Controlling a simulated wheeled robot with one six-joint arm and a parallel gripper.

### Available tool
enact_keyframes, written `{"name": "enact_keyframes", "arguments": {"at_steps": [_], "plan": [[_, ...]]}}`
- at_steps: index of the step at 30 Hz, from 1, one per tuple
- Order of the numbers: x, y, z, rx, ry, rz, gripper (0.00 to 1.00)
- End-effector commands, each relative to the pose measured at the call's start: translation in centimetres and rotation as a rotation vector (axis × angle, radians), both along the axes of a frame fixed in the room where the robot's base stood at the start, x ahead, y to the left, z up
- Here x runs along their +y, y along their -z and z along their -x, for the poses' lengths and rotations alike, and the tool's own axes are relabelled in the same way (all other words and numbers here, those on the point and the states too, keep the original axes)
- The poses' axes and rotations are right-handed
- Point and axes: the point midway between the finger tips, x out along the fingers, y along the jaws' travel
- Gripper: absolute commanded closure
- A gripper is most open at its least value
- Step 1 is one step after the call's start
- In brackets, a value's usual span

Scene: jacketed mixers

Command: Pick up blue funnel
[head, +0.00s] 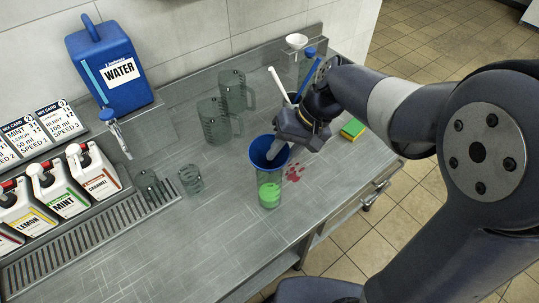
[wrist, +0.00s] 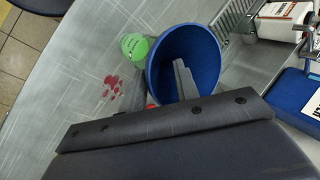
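The blue funnel (head: 257,150) sits in the top of a clear glass (head: 269,190) with bright green liquid at its bottom. In the wrist view the funnel (wrist: 207,50) is wide-mouthed, and the green glass (wrist: 136,46) shows beside it. One finger (wrist: 184,80) reaches inside the funnel's mouth. The fingers look apart, with no visible grip on the funnel wall.
A red spill (head: 295,172) lies right of the glass. Pitchers (head: 219,122) and small glasses (head: 191,179) stand to the left. A blue water container (head: 104,65) and syrup jugs (head: 61,190) are farther left. A yellow-green sponge (head: 352,129) lies on the right. The front counter is clear.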

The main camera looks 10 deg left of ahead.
Motion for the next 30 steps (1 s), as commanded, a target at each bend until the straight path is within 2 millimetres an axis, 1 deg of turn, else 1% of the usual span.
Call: {"name": "enact_keyframes", "arguments": {"at_steps": [7,18,30], "plan": [[0.07,0.18,0.04,0.000,0.000,0.000,0.71],[0.06,0.15,0.02,0.000,0.000,0.000,1.00],[0.06,0.13,0.03,0.000,-0.001,0.000,1.00]]}}
